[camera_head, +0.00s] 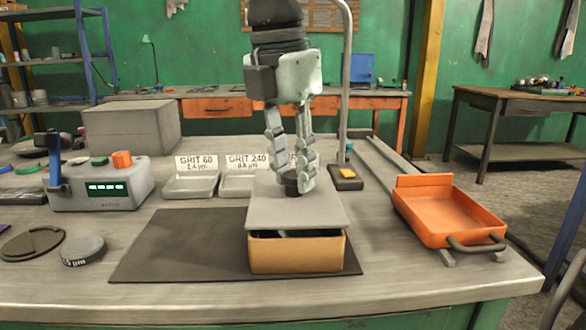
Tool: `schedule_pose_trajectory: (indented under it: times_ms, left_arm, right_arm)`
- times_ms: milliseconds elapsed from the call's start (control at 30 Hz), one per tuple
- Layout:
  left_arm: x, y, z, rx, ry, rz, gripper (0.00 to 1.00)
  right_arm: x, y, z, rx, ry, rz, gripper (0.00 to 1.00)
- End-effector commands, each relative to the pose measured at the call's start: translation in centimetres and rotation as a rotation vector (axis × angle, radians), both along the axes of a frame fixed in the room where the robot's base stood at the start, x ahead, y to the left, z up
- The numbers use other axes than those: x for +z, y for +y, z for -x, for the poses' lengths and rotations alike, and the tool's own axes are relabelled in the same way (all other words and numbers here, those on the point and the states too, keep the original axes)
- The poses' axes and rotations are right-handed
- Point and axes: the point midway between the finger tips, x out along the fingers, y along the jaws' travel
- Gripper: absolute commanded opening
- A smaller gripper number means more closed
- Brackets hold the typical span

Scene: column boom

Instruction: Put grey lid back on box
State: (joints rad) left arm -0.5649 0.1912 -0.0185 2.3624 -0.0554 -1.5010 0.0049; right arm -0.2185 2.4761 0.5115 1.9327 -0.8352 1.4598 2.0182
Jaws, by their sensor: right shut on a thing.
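The grey lid (296,211) is a flat square plate with a dark round knob (291,187) on top. It is over the tan box (297,254), which stands on a dark mat (180,244). A dark gap shows between the lid's front edge and the box's rim, so the lid looks slightly above the box; whether it touches at the back is hidden. My right gripper (292,184) points down from above and is shut on the lid's knob. My left gripper is not in view.
An orange tray (450,215) with a dark handle is on the right. A grey device (103,189) with a green display is on the left, near dark discs (83,250). Labelled grey trays (191,185) are behind the mat. The mat's left part is clear.

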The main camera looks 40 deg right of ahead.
Motion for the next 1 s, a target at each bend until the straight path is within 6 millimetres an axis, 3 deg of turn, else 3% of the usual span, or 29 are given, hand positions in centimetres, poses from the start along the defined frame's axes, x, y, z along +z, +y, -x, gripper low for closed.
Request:
schedule_pose_trajectory:
  times_ms: [1000]
  left_arm:
    - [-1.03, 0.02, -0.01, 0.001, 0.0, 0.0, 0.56]
  right_arm:
    - [-0.71, -0.01, -0.03, 0.001, -0.001, 0.0, 0.0]
